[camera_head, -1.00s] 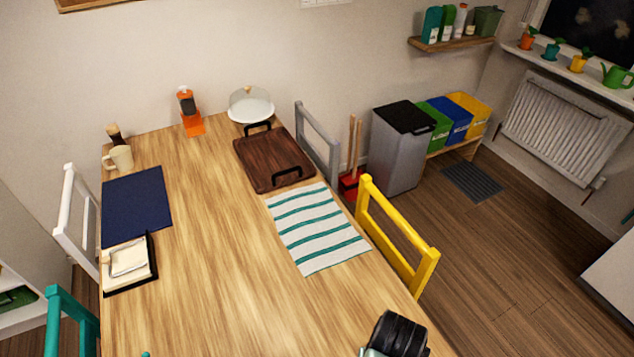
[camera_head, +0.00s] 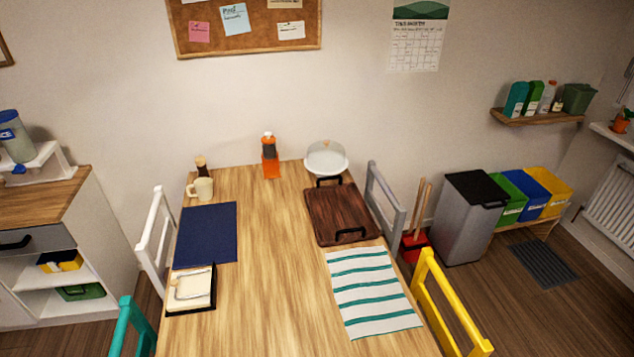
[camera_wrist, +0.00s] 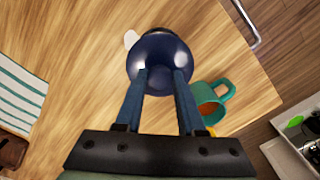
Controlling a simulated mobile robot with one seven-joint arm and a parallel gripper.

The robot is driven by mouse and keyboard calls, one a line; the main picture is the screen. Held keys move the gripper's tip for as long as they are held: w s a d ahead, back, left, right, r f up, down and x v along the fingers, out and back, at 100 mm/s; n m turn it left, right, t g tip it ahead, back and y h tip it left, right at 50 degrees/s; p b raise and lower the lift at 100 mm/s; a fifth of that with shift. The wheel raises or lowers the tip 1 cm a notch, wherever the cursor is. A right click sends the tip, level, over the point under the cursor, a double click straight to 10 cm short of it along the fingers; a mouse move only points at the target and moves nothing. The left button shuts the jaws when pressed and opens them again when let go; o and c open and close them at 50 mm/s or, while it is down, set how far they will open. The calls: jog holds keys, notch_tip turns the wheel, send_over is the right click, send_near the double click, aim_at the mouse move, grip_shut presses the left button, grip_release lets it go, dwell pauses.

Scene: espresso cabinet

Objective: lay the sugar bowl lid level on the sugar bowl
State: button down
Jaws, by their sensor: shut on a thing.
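My gripper (camera_wrist: 162,76) shows in the wrist view, its two blue fingers shut on a dark blue, round, glossy thing (camera_wrist: 160,52), which looks like the sugar bowl lid. The fingertips meet its near side, and it appears held above the wooden table. A small white shape (camera_wrist: 130,39) and a dark patch show just past its far edge, partly hidden by it. I cannot tell whether either is part of the sugar bowl. The sugar bowl is not clearly visible in either view, and my gripper is out of the head view.
A teal mug (camera_wrist: 217,104) with an orange inside stands right of the held thing. The wooden table (camera_head: 275,300) also bears a dark tray (camera_head: 340,215), a striped towel (camera_head: 372,290), a navy mat (camera_head: 207,233) and a cream mug (camera_head: 201,189). The table's middle is clear.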

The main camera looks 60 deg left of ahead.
jog(key=shift+r, duration=0.1)
jog(key=shift+f+b, duration=1.9)
jog(key=shift+f, duration=0.85)
jog(key=shift+d+f, duration=0.1)
jog(key=shift+f, duration=0.8)
dwell(1.8)
jog(key=shift+c, duration=2.2)
grip_release()
jog(key=o, duration=0.4)
jog(key=shift+o, duration=0.2)
jog(key=shift+r, duration=0.1)
jog(key=shift+r+p, duration=3.45)
